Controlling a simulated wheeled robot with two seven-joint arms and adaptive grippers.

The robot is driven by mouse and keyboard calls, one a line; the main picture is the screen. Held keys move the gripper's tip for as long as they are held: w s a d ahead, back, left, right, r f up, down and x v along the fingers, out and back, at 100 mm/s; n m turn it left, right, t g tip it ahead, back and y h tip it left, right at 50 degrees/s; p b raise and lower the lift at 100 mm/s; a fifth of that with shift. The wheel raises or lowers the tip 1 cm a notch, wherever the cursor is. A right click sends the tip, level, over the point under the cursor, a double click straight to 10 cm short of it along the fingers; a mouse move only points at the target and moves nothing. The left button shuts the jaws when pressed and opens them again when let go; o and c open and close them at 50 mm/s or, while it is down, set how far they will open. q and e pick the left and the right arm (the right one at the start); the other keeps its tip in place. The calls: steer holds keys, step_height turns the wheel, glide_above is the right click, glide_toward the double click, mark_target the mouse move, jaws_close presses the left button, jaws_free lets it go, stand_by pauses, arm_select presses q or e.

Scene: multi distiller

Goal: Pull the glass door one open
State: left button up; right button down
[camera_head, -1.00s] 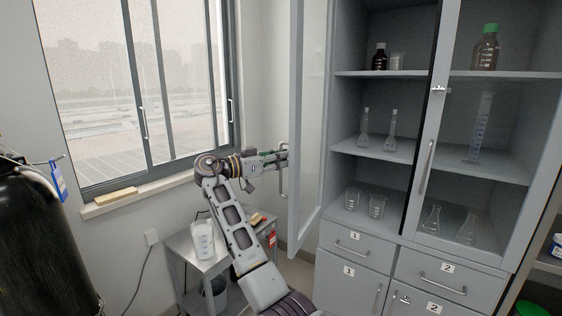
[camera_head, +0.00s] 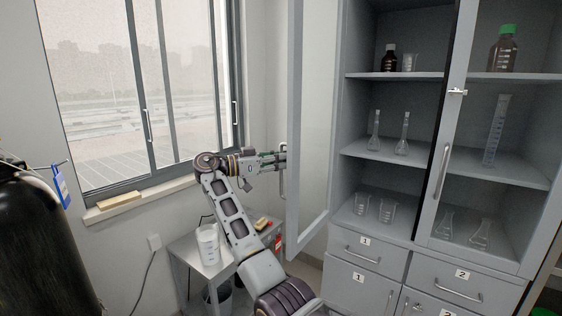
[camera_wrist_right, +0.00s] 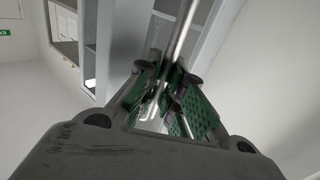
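The left glass door (camera_head: 312,130) of the cabinet stands swung wide open, its grey frame and pane seen at a steep angle. Its silver bar handle (camera_head: 284,172) is on the outer side, facing my right arm. My right gripper (camera_head: 276,160) is at this handle. In the right wrist view the handle (camera_wrist_right: 183,38) runs between the green-padded fingers (camera_wrist_right: 180,90), which look spread apart around it. Whether a pad touches the bar is unclear. My left gripper is in neither view.
The cabinet's left shelves (camera_head: 385,148) hold bottles, flasks and beakers. The right glass door (camera_head: 453,150) is closed. A small metal table (camera_head: 195,255) with a white jug (camera_head: 208,243) stands below my right arm. A black cylinder (camera_head: 40,245) is at left.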

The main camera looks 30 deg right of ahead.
steer(key=c, duration=1.5)
jaws_free()
steer(key=shift+w+a, duration=0.4)
steer(key=shift+a, duration=1.55)
steer(key=shift+w+a, duration=0.4)
steer(key=shift+a, duration=1.55)
steer(key=shift+w+a, duration=0.4)
steer(key=shift+a, duration=1.55)
